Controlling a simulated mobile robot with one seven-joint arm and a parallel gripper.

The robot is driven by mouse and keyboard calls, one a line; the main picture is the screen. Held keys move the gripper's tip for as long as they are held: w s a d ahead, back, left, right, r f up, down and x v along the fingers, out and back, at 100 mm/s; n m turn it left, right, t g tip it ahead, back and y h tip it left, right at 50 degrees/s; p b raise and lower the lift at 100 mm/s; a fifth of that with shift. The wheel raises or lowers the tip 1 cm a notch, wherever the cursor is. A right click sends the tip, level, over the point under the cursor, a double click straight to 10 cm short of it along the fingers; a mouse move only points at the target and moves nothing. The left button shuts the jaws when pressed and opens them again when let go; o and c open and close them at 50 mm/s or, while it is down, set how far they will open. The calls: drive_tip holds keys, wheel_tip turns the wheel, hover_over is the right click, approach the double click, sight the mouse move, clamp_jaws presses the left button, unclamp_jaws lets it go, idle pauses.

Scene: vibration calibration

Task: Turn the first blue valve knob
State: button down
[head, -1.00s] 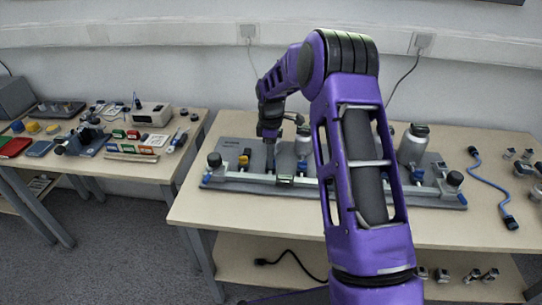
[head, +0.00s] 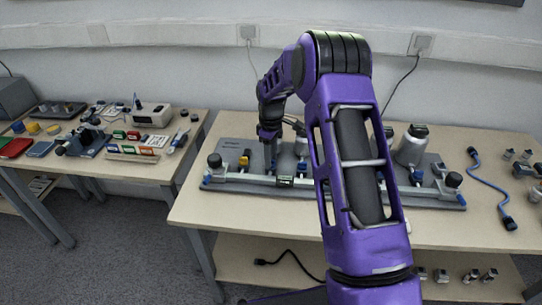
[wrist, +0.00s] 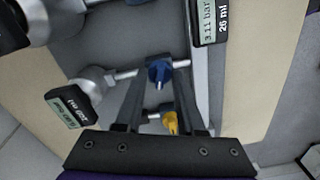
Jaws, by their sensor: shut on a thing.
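The first blue valve knob (wrist: 158,71) sits on a thin metal pipe in the wrist view, between my two fingertips. My gripper (wrist: 160,84) is shut on this blue knob, one finger on each side. In the head view my gripper (head: 271,156) points down at the left part of the grey valve board (head: 232,150), and the held knob is mostly hidden there. A yellow valve knob (wrist: 170,121) lies closer to my palm in the wrist view; it also shows left of my gripper in the head view (head: 244,160).
A gauge with a small display (wrist: 72,107) stands left of the blue knob, and a display reading 3.11 bar (wrist: 208,20) is to its right. A metal vessel (head: 411,146) stands at the board's right. A blue cable (head: 489,186) lies on the table (head: 300,222).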

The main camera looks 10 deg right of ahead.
drive_tip(key=m, duration=0.7)
drive_tip(key=shift+p, duration=0.35)
drive_tip(key=m, duration=0.4)
drive_tip(key=shift+m+p, duration=0.3)
drive_tip(key=shift+m, duration=1.3)
drive_tip(key=c, duration=0.5)
unclamp_jaws()
wheel_tip(320, 180, up, 18)
drive_tip(key=shift+f+p, duration=0.25)
drive_tip(key=shift+p, duration=0.8)
